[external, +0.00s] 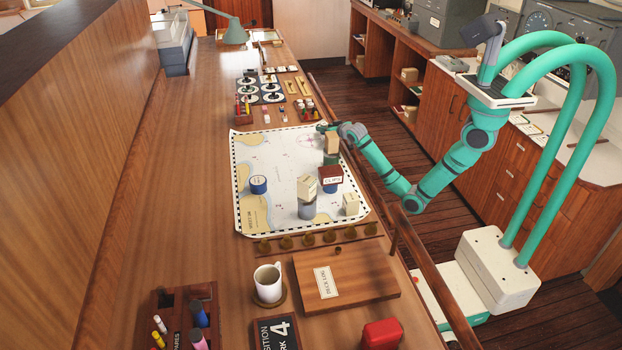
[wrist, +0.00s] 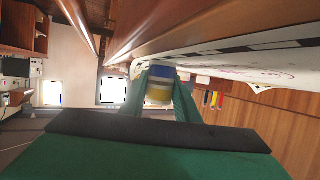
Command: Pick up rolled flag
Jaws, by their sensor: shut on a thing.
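My gripper (wrist: 161,90) is shut on a small roll (wrist: 160,73) with blue, white and yellow bands, which looks like the rolled flag. The green fingers press on its two sides in the wrist view. In the external view my gripper (external: 322,128) is at the far right edge of the chart, low by the table's rail. The held roll is too small and hidden there to make out. Whether it still touches the table is unclear.
The chart (external: 280,170) bears a blue round tin (external: 258,185) and stacked blocks (external: 331,176) close to my arm. A wooden rail (external: 420,300) runs along the table's right edge. A mug (external: 268,283) and a deck log (external: 345,278) stand nearer. The table's left strip is clear.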

